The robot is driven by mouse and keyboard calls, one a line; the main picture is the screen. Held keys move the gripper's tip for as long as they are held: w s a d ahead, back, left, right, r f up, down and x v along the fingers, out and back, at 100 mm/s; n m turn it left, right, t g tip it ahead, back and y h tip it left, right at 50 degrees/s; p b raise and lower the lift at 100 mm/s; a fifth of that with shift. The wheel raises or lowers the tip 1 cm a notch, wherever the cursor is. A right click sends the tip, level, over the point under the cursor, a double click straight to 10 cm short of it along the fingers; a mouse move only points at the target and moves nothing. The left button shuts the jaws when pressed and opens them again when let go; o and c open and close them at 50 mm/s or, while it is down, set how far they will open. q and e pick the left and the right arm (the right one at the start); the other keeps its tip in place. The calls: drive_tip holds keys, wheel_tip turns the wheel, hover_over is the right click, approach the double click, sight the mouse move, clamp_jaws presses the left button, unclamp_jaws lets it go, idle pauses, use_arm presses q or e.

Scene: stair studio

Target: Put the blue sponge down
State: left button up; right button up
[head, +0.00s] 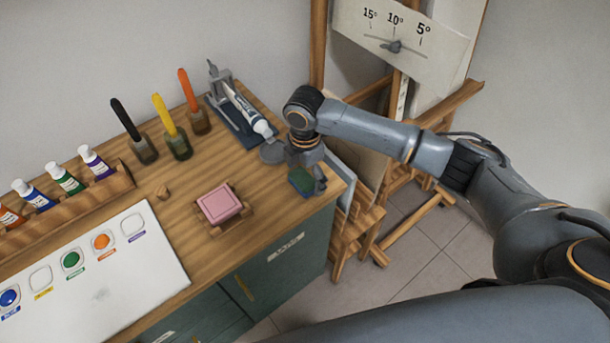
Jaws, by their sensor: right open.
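The blue sponge (301,182) is a small block with a darker green top. It rests at the right front corner of the wooden cabinet top (250,165), close to the edge. My right gripper (312,176) points down right at the sponge, with a finger on its right side. The gripper is open, and its far finger is partly hidden, so I cannot tell whether it touches the sponge. My left gripper is not in view.
A pink block (219,202) sits in a wooden holder (235,222) to the left. Brushes in jars (177,140) stand at the back. An easel (375,200) stands right of the cabinet.

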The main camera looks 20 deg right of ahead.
sight(304, 178)
wheel_tip(304, 178, up, 12)
drive_tip(key=b, duration=0.2)
drive_tip(key=shift+f, duration=0.15)
drive_tip(key=shift+a+f, duration=0.1)
drive_tip(key=shift+f, duration=0.05)
